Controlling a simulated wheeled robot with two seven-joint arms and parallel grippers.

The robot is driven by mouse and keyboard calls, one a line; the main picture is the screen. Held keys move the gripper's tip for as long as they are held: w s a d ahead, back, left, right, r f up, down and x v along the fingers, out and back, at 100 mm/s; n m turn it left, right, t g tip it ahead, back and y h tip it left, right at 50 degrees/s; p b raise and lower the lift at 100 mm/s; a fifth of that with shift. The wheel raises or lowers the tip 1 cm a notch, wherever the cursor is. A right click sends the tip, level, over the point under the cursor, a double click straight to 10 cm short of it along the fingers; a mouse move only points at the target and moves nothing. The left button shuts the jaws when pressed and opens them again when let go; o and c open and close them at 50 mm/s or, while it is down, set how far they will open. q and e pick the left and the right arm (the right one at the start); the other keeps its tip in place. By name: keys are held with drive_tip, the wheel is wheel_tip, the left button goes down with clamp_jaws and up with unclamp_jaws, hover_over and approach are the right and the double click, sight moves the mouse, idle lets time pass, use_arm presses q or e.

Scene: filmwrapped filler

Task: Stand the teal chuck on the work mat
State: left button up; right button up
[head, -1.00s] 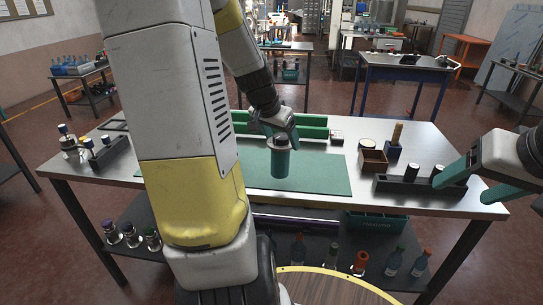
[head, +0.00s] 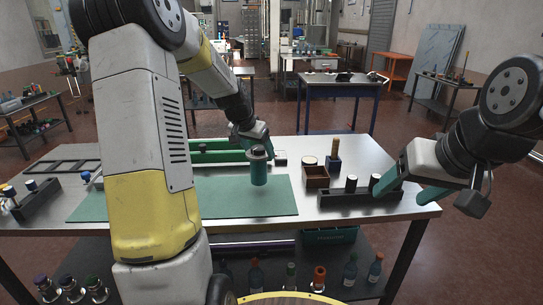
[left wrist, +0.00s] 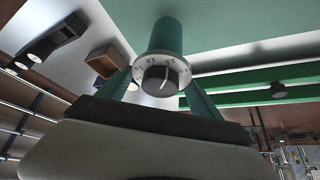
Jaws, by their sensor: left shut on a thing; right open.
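The teal chuck (head: 259,173) is a teal cylinder with a pale ring and dark knob on top. It looks upright over the right part of the green work mat (head: 225,198). My left gripper (head: 260,147) is shut on its upper end. In the left wrist view the chuck (left wrist: 168,37) shows between the fingers, its numbered ring and knob facing the camera and the mat (left wrist: 225,25) behind its far end. I cannot tell whether its base touches the mat. My right gripper (head: 409,191) is open and empty, by the table's right edge.
A black block with dark-topped pieces (head: 345,199), a brown open box (head: 316,176) and a dark blue block (head: 333,163) stand right of the mat. Green rails (head: 215,145) lie behind it. Another black holder (head: 38,199) is at left. The mat's front is clear.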

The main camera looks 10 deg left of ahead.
use_arm(q)
drive_tip(key=shift+w+d+f, duration=0.1)
drive_tip(key=shift+w+d, duration=0.5)
drive_tip(key=shift+w, duration=0.05)
drive_tip(key=shift+a+f, duration=0.1)
drive_tip(key=shift+f, duration=1.65)
drive_tip(key=o, duration=2.1)
drive_tip(key=shift+s+f, duration=0.1)
